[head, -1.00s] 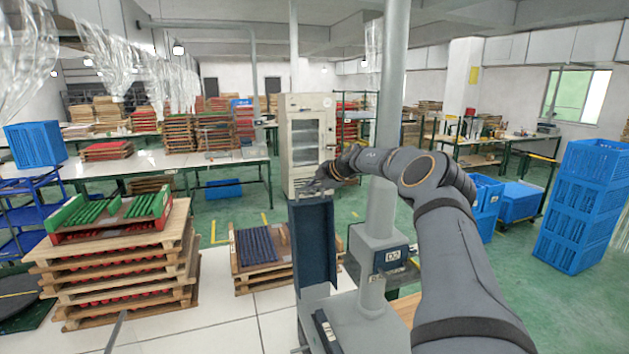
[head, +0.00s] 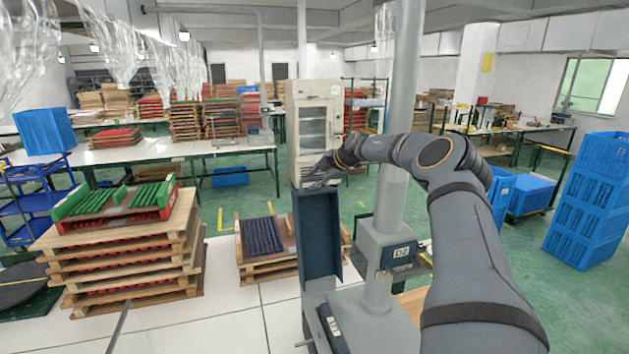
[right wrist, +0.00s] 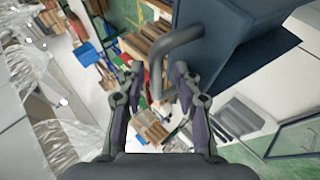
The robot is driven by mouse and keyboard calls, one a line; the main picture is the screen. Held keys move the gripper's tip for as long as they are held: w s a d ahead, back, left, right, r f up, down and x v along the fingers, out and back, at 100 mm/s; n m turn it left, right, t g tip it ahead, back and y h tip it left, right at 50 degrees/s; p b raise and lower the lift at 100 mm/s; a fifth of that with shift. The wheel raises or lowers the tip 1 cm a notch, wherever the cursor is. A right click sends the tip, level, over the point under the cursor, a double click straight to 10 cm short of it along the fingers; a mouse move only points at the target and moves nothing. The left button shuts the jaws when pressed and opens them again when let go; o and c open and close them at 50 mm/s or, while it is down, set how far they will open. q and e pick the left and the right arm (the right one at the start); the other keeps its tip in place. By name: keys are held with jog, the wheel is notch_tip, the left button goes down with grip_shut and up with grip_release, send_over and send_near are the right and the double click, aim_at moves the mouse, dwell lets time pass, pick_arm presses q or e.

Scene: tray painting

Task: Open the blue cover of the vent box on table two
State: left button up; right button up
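The vent box (head: 355,318) is a grey box at the bottom centre of the head view, beside a grey pipe column labelled D2. Its dark blue cover (head: 318,238) stands raised, nearly upright, and also fills the upper right of the right wrist view (right wrist: 235,40). My right gripper (head: 322,176) is at the cover's top edge. In the right wrist view its fingers (right wrist: 155,80) are spread apart, with a bent grey handle (right wrist: 163,62) in front of and between the tips. I cannot tell whether they touch it. My left gripper is not in view.
A pallet stack (head: 130,280) with red and green trays stands at the left. A smaller pallet (head: 258,268) with a dark blue ribbed piece lies left of the cover. Blue crates (head: 588,200) stack at the right. Green floor is open between them.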

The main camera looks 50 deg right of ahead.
jog(key=v, duration=0.7)
jog(key=shift+s+r, duration=0.15)
jog(key=shift+r, duration=0.05)
dwell(0.5)
